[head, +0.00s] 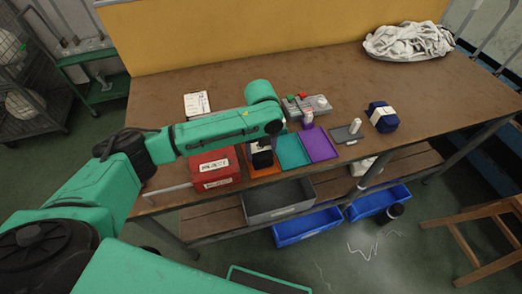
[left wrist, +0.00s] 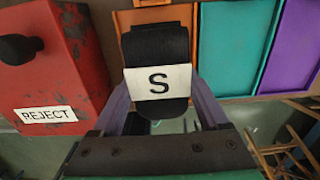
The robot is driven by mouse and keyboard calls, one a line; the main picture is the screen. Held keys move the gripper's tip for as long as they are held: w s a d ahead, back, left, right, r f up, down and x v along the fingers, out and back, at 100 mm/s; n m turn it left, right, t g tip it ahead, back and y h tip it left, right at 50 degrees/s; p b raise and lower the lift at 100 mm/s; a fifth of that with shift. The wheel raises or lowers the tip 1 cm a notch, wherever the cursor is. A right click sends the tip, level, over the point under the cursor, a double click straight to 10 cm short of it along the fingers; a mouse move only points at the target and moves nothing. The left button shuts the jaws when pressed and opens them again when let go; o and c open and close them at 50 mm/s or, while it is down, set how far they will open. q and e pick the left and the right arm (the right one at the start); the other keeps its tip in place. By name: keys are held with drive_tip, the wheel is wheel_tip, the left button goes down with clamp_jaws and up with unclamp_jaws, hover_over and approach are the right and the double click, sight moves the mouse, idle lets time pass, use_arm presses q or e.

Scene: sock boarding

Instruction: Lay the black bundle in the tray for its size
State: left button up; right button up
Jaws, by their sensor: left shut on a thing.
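My left gripper (left wrist: 160,108) is shut on the black bundle (left wrist: 158,44), with one finger on each side of it. The bundle carries a white band marked S. In the head view the bundle (head: 262,160) shows just below my wrist, over the orange tray (head: 267,173). I cannot tell whether it touches the tray. The orange tray (left wrist: 125,20) shows behind the bundle in the left wrist view. To its right lie the teal tray (head: 293,150) and the purple tray (head: 319,145), both empty where seen. My right gripper is not in view.
A red REJECT box (head: 214,172) stands just left of the orange tray. A dark blue bundle (head: 382,117), a small grey tray (head: 346,133) and a grey device (head: 308,106) are on the table. A white cloth heap (head: 408,42) lies at the back right.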

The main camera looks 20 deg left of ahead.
sight(261, 149)
use_arm(q)
drive_tip(key=o, duration=1.4)
wheel_tip(261, 149, up, 12)
drive_tip(key=shift+r+b, duration=0.1)
drive_tip(key=shift+b, duration=0.5)
drive_tip(key=shift+s, duration=0.1)
